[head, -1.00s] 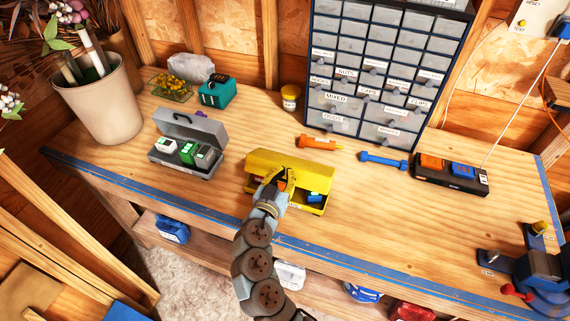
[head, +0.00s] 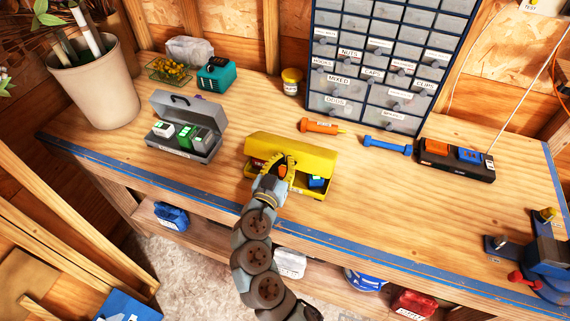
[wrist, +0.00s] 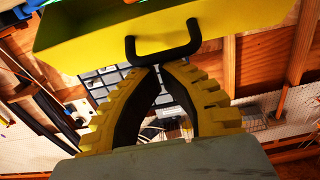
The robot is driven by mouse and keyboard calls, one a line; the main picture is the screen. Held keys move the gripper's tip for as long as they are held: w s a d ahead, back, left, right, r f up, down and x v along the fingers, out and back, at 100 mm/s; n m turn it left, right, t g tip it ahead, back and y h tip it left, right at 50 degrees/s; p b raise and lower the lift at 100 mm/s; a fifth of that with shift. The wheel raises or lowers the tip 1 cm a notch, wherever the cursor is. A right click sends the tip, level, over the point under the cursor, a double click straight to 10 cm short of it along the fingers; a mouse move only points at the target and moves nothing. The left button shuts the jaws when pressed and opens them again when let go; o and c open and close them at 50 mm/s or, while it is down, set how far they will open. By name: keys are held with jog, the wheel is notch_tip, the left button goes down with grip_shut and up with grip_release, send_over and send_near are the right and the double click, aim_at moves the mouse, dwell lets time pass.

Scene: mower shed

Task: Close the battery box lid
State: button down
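A yellow box (head: 310,193) stands near the front edge of the bench with its lid (head: 300,150) raised; a blue item (head: 316,181) and a reddish one show inside. A grey box (head: 182,151), lid (head: 186,120) also up, stands to its left and holds white, green and grey blocks that look like batteries. My gripper (head: 281,170) is at the front of the yellow box. In the wrist view the yellow lid (wrist: 80,40) with its black handle (wrist: 163,55) fills the top. My fingertips (wrist: 160,68) are together at the handle's bar; whether they grip it is unclear.
A teal box (head: 216,76), a yellow jar (head: 291,82), an orange tool (head: 319,127) and a blue tool (head: 387,145) lie behind. A drawer cabinet (head: 372,60) stands at the back. A black charger (head: 455,160) is at right.

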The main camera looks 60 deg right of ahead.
jog(key=shift+a+f+b, duration=0.2)
jog(key=shift+f+b, duration=0.25)
jog(key=shift+b, duration=0.45)
jog(key=a+f+h+b, duration=0.1)
jog(key=h+b, duration=0.1)
jog(key=b, duration=0.7)
jog(key=shift+a+f, duration=0.25)
jog(key=shift+f, duration=0.1)
jog(key=shift+r, duration=0.3)
